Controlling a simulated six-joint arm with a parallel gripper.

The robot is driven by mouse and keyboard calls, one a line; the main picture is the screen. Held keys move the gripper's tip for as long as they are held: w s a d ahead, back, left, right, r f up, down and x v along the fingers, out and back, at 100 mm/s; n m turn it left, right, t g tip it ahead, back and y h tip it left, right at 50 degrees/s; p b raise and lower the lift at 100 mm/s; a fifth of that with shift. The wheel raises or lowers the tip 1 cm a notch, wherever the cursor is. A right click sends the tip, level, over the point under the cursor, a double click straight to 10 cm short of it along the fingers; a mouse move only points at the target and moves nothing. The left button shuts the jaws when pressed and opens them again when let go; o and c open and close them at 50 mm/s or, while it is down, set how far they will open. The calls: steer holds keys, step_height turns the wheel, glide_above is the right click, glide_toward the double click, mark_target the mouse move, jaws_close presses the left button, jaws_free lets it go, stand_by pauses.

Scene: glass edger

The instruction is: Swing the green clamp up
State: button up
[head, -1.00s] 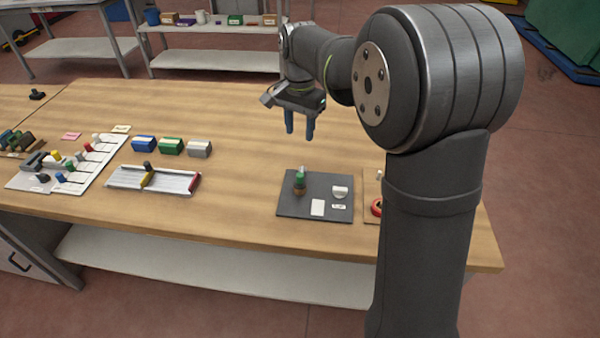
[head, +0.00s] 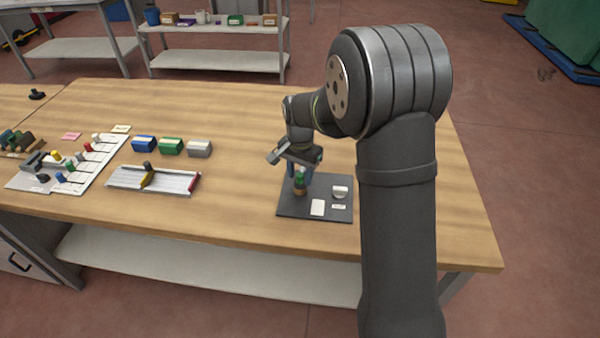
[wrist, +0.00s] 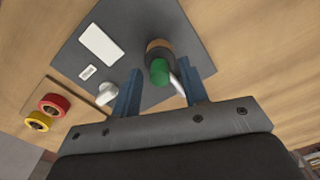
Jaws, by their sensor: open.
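The green clamp (head: 299,181) stands on the dark grey plate (head: 325,184) near the table's front edge, with a green knob on a brown round base. It also shows in the wrist view (wrist: 159,71), where its green end points toward the camera. My gripper (head: 298,170) has blue fingers and is open. In the head view it is just behind and above the clamp, partly hidden by it. In the wrist view the green knob appears between the two fingers. I cannot tell whether either finger touches it.
A white card (head: 317,207) and a white round knob (head: 340,191) are on the same plate. Red (wrist: 53,104) and yellow (wrist: 37,121) round parts sit on a wooden board beside it. Blue, green and grey blocks (head: 171,146) and a metal tray (head: 125,179) stand to the left.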

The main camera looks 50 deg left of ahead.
mark_target(300, 173)
jaws_close()
steer(key=shift+r, duration=0.1)
steer(key=r+g+h, duration=0.1)
steer(key=w+a+g+h, duration=0.1)
steer(key=shift+w+a+r+g+h, duration=0.15)
steer(key=shift+r+g+h, duration=0.2)
steer(key=shift+g+h, duration=0.05)
steer(key=shift+w+a+r+g+h, duration=0.3)
steer(key=shift+w+a+g+h, duration=0.05)
steer(key=shift+g+h, duration=0.3)
steer(key=shift+w+a+r+g+h, duration=0.3)
steer(key=shift+g+h, duration=0.35)
